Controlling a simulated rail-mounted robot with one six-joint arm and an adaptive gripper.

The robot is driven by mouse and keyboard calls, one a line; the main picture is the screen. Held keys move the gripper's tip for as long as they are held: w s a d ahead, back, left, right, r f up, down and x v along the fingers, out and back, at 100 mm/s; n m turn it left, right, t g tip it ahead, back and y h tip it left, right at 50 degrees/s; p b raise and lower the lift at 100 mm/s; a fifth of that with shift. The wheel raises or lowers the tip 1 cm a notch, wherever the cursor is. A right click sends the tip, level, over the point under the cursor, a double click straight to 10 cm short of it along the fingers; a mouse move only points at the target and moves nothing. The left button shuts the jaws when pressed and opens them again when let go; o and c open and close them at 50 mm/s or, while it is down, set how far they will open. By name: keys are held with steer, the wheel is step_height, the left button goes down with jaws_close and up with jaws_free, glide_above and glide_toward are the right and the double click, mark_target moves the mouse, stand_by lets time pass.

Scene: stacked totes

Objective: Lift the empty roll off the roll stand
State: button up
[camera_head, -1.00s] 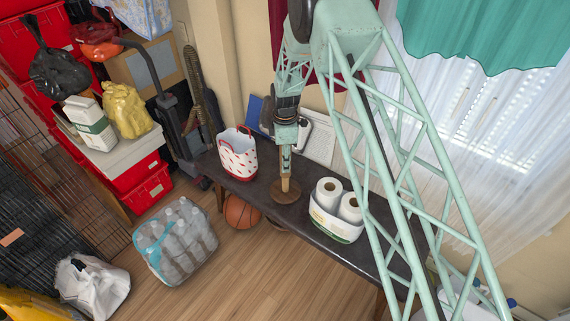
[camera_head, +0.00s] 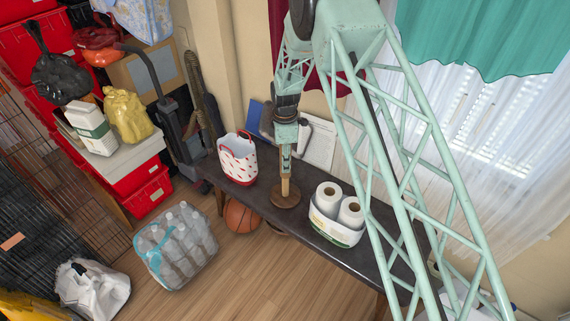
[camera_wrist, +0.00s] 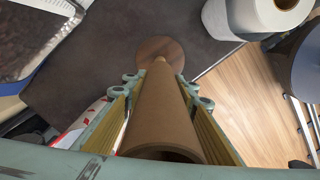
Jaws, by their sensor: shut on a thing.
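The empty roll is a brown cardboard tube (camera_wrist: 162,110), held upright between the pads of my gripper (camera_wrist: 165,105) in the wrist view. In the head view my gripper (camera_head: 286,152) is above the roll stand, shut on the tube. The roll stand (camera_head: 286,198) has a round brown wooden base on the dark table and a thin upright post. Part of the post shows below the tube. The stand's base (camera_wrist: 155,50) also shows beyond the tube's far end in the wrist view. I cannot tell whether the post's tip is still inside the tube.
A dark table (camera_head: 330,243) carries a white pack of paper rolls (camera_head: 335,228) right of the stand and a white bag with red spots (camera_head: 238,160) left of it. A blue board (camera_head: 257,113) and a white panel (camera_head: 320,145) lean behind. A basketball (camera_head: 240,216) is below.

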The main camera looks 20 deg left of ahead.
steer(key=shift+r+p, duration=0.45)
steer(key=shift+r, duration=0.95)
steer(key=shift+r, duration=0.2)
